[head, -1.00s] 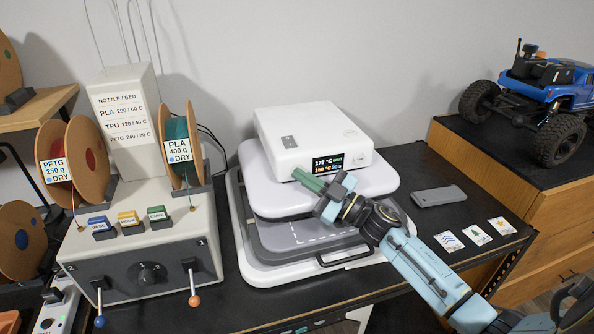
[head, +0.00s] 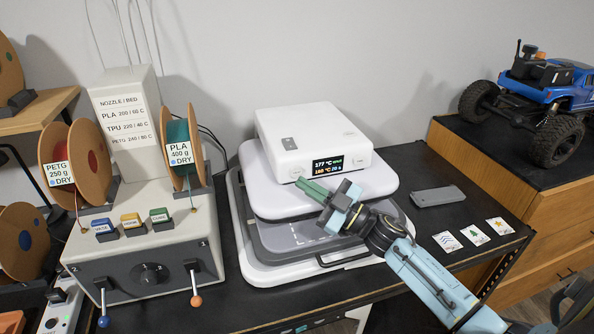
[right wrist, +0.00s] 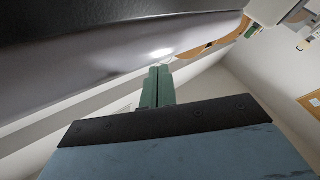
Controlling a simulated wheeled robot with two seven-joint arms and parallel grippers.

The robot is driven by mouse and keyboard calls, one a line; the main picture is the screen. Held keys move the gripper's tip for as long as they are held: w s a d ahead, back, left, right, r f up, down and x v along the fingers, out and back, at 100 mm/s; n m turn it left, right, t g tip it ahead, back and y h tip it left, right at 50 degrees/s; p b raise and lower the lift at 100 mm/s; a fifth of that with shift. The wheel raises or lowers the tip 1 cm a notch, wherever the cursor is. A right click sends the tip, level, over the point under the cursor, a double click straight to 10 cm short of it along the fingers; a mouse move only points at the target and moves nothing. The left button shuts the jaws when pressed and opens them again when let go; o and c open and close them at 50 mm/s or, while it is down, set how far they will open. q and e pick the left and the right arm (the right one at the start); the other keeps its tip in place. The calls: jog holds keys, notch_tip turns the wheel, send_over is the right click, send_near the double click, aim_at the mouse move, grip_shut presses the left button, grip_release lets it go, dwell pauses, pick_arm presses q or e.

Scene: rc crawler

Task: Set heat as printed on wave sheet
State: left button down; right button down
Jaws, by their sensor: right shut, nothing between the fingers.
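The white heat press (head: 318,137) stands on the dark bench with its upper plate over a grey lower bed. Its display (head: 327,166) shows a white upper line that looks like 177 °C and an orange lower line with a temperature and 20 s; the lower digits are too small to be sure of. The wave sheet (head: 447,240) is a small white card with blue waves on the bench at right; no heat print on it is legible. My right gripper (head: 303,185) is shut and empty, its green fingertips just below the display's left side. They also show in the right wrist view (right wrist: 158,72). My left gripper is out of view.
A tree card (head: 473,233) and a star card (head: 499,226) lie next to the wave sheet. A grey block (head: 437,196) lies behind them. The filament station (head: 145,240) with spools and levers stands at left. A blue crawler (head: 545,90) sits on the right cabinet.

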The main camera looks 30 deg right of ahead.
jog(key=s+p, duration=0.1)
jog(key=s, duration=0.1)
jog(key=s+a, duration=0.1)
jog(key=s, duration=0.1)
jog(key=shift+p, duration=0.35)
dwell(0.6)
